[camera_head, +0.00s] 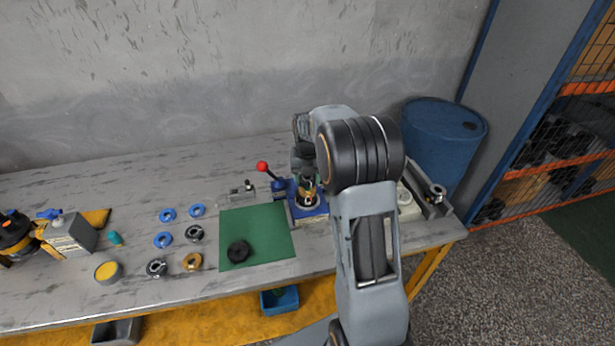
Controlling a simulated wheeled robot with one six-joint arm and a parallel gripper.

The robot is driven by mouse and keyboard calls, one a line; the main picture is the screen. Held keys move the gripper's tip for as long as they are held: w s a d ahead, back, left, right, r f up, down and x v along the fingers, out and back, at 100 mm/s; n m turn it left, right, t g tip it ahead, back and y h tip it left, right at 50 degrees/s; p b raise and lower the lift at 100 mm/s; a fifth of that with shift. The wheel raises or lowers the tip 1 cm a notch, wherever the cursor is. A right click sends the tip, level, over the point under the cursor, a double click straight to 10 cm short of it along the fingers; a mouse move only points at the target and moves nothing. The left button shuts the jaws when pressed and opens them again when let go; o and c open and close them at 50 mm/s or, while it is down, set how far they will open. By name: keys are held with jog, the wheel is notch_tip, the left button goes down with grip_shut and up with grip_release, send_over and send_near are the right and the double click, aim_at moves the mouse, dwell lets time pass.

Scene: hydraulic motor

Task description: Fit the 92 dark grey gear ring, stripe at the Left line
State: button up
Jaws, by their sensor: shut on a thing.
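My gripper (304,160) points down over the blue fixture (309,208) on the bench, partly hidden by my own arm. It is shut on a small dark part, too small here to identify surely as the gear ring. Below it, a brass-coloured and dark assembly (308,186) stands upright in the fixture. I cannot tell whether the held part touches it. Neither a stripe nor the Left line can be made out. Dark grey and silvery rings (195,233) (156,268) lie on the bench to the left. A black ring-shaped part (238,251) lies on the green mat (270,222).
Blue rings (163,239) and a brass ring (191,261) lie left of the mat. A red-knobbed lever (263,167) and a small metal device (241,192) stand left of the fixture. A metal channel (428,190) is at right. Most of the mat is clear.

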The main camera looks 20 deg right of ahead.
jog(key=shift+f, duration=0.15)
jog(key=shift+f+b, duration=0.45)
jog(key=shift+f, duration=0.15)
jog(key=shift+f, duration=0.45)
dwell(0.7)
jog(key=o, duration=1.5)
jog(key=shift+r, duration=0.15)
jog(key=shift+r+p, duration=2.45)
jog(key=shift+r, duration=0.95)
